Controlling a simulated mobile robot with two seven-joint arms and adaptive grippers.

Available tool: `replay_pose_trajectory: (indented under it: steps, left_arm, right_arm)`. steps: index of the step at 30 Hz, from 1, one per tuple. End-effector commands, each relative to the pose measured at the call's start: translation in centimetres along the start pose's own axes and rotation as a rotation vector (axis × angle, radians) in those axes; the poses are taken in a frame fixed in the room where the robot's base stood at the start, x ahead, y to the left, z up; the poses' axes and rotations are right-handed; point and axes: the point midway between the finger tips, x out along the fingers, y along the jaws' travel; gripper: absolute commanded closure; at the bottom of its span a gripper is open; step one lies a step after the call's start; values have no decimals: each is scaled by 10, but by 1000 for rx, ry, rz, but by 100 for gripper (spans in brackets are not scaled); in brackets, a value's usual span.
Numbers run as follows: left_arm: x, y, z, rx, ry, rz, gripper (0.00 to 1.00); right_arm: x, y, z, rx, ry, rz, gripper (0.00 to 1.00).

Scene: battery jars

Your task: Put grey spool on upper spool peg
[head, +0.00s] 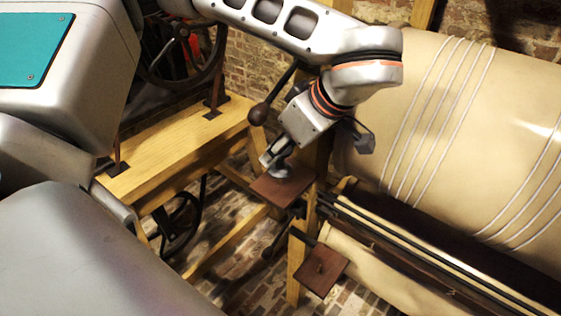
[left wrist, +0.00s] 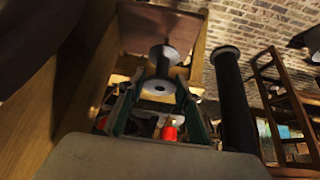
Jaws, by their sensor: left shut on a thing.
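My left gripper (head: 270,156) is shut on the grey spool (head: 281,173), just over the upper brown board (head: 290,193). In the left wrist view the spool (left wrist: 158,87) sits between the two fingers (left wrist: 160,98), one flange toward me and the other close to the brown board (left wrist: 160,24). The upper peg is hidden by the spool and gripper, so I cannot tell whether the spool is around it. A lower brown board (head: 322,272) carries a short peg. My right gripper is not in view.
A wooden post (head: 295,262) stands beside the boards. Dark rods (head: 400,238) and a large cream roll (head: 440,130) lie to the right. A wooden bench (head: 180,150) is at the left. A dark cylinder (left wrist: 234,100) stands close to the right of the gripper in the wrist view.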

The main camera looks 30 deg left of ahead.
Motion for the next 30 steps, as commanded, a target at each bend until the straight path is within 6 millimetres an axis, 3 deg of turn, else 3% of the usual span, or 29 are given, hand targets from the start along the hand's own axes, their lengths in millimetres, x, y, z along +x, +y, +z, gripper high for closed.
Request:
replay_pose_trajectory:
  steps: [9,20,21,23,30]
  left_arm:
    - [29,-1,19,1,-1,-3,83]
    - [31,0,20,0,0,-1,83]
    - [31,0,20,0,0,-1,62]
    - [31,0,20,0,0,-1,50]
    - [31,0,20,0,0,-1,50]
  right_arm:
    - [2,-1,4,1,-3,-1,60]
    - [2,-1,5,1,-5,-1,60]
    - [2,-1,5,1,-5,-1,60]
    - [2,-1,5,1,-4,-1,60]
    - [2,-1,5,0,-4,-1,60]
